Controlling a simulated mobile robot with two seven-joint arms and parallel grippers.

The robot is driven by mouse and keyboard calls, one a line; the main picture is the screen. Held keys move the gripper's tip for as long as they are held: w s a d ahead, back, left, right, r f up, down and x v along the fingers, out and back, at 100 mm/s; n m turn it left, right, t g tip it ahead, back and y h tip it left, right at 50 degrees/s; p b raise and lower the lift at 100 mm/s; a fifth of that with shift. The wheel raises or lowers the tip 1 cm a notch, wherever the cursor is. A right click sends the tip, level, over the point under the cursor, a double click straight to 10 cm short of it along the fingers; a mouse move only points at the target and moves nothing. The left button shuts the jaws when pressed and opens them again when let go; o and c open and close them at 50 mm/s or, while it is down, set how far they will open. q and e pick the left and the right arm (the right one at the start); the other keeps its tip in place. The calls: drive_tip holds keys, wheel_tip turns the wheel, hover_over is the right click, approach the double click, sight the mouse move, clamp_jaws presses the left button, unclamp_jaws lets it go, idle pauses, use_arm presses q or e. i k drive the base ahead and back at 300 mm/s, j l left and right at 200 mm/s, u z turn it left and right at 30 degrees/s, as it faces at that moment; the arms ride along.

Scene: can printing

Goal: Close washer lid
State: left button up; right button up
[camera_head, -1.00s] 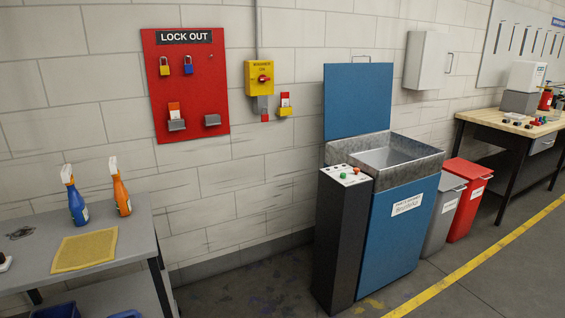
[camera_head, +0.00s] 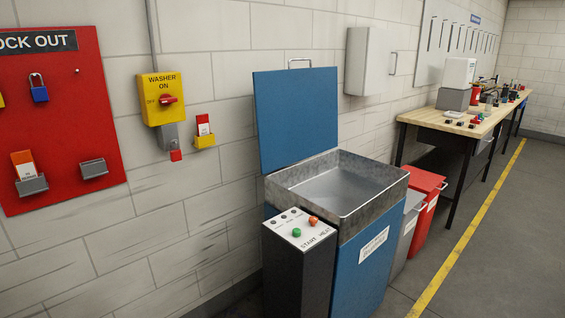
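The blue washer (camera_head: 362,270) stands against the wall right of the picture's middle. Its blue lid (camera_head: 296,118) is raised upright at the back, with a metal handle (camera_head: 299,62) on its top edge. The open metal basin (camera_head: 340,188) looks empty. A dark control box (camera_head: 297,268) with a green button (camera_head: 297,232) and a red-orange button (camera_head: 313,220) is at the washer's left front. Neither of my grippers shows in the head view.
A yellow switch box (camera_head: 162,98) labelled WASHER ON and a red lockout board (camera_head: 70,140) hang on the wall to the left. Grey (camera_head: 404,240) and red (camera_head: 425,190) bins stand right of the washer, before a wooden workbench (camera_head: 455,125). Floor right of the yellow line is clear.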

sight(297, 109)
drive_tip(key=i+j+z, duration=0.25)
drive_tip(key=i, duration=0.25)
drive_tip(key=i+j+z, duration=0.25)
drive_tip(key=i+j, duration=0.15)
drive_tip(key=j, duration=0.2)
drive_tip(key=i+j+z, duration=0.1)
drive_tip(key=j, duration=0.3)
drive_tip(key=i+j, duration=0.3)
drive_tip(key=j+z, duration=0.05)
